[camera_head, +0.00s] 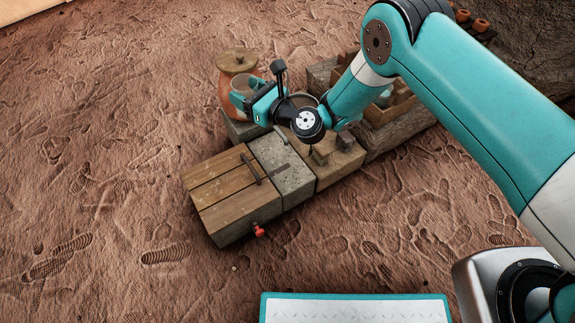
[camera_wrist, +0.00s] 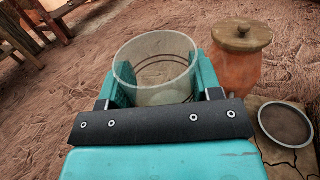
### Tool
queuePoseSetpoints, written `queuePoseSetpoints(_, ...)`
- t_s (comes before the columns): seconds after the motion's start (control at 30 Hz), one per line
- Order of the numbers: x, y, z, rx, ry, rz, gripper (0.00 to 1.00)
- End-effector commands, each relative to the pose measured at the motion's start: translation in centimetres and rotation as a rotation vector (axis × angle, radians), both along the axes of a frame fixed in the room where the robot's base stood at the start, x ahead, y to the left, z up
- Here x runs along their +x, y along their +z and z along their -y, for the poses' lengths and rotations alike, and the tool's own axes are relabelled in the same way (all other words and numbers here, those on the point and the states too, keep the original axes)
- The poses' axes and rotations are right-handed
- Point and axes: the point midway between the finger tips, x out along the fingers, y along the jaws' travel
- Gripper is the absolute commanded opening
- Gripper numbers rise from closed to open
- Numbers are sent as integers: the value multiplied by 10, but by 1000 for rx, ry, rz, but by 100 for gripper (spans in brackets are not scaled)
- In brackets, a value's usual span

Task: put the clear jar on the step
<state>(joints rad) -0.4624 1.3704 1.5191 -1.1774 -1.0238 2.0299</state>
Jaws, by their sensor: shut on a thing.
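The clear jar (camera_wrist: 155,68) is see-through and open at the top. My gripper (camera_wrist: 164,82) is shut on it, with one teal finger on each side. In the head view the jar (camera_head: 242,86) looks pale between the fingers, in front of a lidded orange clay pot. It appears upright or nearly so. Low blocks stand below the arm, one a grey stone block (camera_head: 283,178); I cannot tell which surface is the step. My arm hides part of the blocks.
The lidded clay pot (camera_head: 236,62) stands close to the jar and also shows in the wrist view (camera_wrist: 241,50). Plank-topped block (camera_head: 222,190) holds thin tools. Open sandy ground lies left.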

Motion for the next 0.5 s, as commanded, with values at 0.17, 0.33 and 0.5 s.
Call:
queuePoseSetpoints(0.17, 13, -103, 50, -2, -101, -9, 31)
queuePoseSetpoints(0.33, -3, -187, 101, -1, -195, -11, 31)
queuePoseSetpoints(0.5, -39, -252, 148, -5, -281, -13, 31)
